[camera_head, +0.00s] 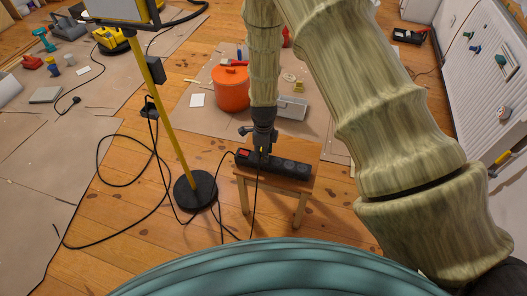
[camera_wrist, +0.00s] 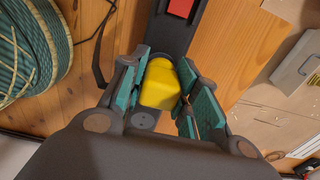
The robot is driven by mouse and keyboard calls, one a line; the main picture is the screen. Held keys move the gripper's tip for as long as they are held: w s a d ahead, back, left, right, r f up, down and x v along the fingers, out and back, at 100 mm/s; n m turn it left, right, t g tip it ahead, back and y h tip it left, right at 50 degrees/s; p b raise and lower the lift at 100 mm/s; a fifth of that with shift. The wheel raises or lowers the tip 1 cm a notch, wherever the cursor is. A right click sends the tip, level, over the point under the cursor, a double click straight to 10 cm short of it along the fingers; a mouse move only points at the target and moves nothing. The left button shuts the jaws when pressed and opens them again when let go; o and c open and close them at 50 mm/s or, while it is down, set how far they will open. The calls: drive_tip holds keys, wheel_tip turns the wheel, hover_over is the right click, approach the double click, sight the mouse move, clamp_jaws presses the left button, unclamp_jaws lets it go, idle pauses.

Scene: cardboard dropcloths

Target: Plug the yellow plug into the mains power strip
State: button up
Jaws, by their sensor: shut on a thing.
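The yellow plug (camera_wrist: 160,84) is between the fingers of my gripper (camera_wrist: 161,92) in the wrist view, and the gripper is shut on it. The black power strip (camera_wrist: 167,38) with its red switch (camera_wrist: 180,8) runs beneath the plug. One round socket (camera_wrist: 143,120) shows just below the plug in the picture. In the head view the strip (camera_head: 290,168) lies on a small wooden stool, with my gripper (camera_head: 262,148) pointing down over its left part. The plug's pins are hidden, and I cannot tell whether they are in a socket.
The wooden stool (camera_head: 307,150) stands on the floor. A lamp stand with a round black base (camera_head: 194,190) is to its left, with loose black cables around. An orange pot (camera_head: 231,88) and a grey box (camera_head: 292,108) stand behind on cardboard.

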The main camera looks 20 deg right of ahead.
drive_tip(key=shift+f, duration=0.55)
drive_tip(key=o, duration=1)
drive_tip(key=shift+o, duration=0.2)
drive_tip(key=shift+r, duration=0.1)
wheel_tip(320, 180, up, 12)
drive_tip(key=shift+f, duration=0.1)
idle(0.5)
